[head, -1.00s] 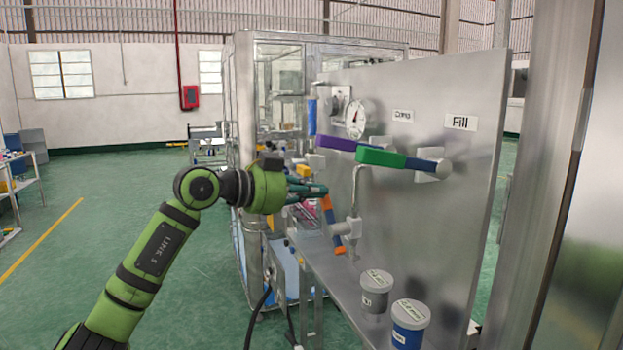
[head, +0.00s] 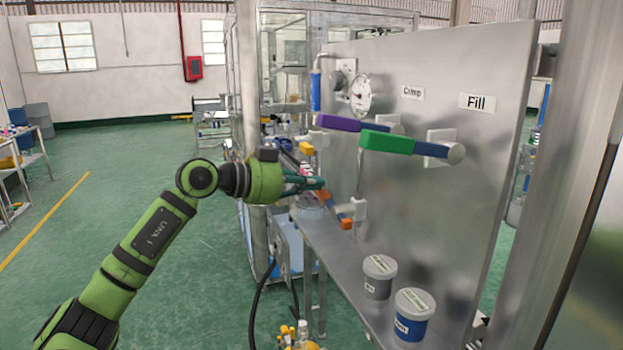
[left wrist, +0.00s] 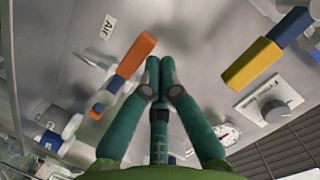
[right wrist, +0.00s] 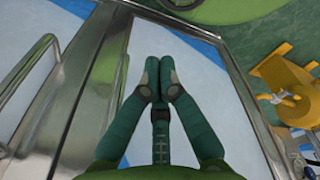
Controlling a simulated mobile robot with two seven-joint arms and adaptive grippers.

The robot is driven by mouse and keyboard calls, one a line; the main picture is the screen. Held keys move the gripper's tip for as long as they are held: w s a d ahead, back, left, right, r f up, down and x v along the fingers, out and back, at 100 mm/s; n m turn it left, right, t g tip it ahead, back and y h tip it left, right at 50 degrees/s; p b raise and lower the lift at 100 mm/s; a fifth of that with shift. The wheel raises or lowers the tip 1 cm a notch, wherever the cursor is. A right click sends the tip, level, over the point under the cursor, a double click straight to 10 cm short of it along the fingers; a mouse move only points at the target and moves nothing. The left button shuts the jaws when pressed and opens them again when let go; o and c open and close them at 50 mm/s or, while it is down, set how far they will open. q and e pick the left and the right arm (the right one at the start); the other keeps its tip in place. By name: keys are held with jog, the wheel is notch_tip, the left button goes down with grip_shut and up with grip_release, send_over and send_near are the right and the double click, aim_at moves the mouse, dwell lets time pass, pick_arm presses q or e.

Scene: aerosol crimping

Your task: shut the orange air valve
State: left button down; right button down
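The air valve's handle (head: 324,197) has an orange grip, a blue section and an orange end, on the steel panel beside a white fitting (head: 359,209). In the left wrist view the orange grip (left wrist: 137,56) slants up to the right, near an "Air" label (left wrist: 108,25). My left gripper (head: 322,184) is at the grip's free end. Its fingertips (left wrist: 160,78) are together, with nothing between them, just right of the grip in the left wrist view. I cannot tell whether they touch it. My right gripper (right wrist: 158,75) is shut and empty, away from the panel.
Purple (head: 338,122) and green (head: 386,142) handles stick out above. A yellow-and-blue handle (left wrist: 254,63) is right of my left gripper. Grey (head: 378,282) and blue-bodied (head: 411,325) jars stand on the steel shelf. A metal frame (right wrist: 200,50) and yellow machine part (right wrist: 288,80) are near my right gripper.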

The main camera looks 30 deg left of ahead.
pick_arm(q)
jog(key=shift+f, duration=0.15)
pick_arm(e)
jog(key=shift+a, duration=0.3)
pick_arm(q)
jog(key=shift+a, duration=0.1)
pick_arm(e)
jog(key=shift+d, duration=0.1)
pick_arm(q)
jog(key=v, duration=1.2)
dwell(0.4)
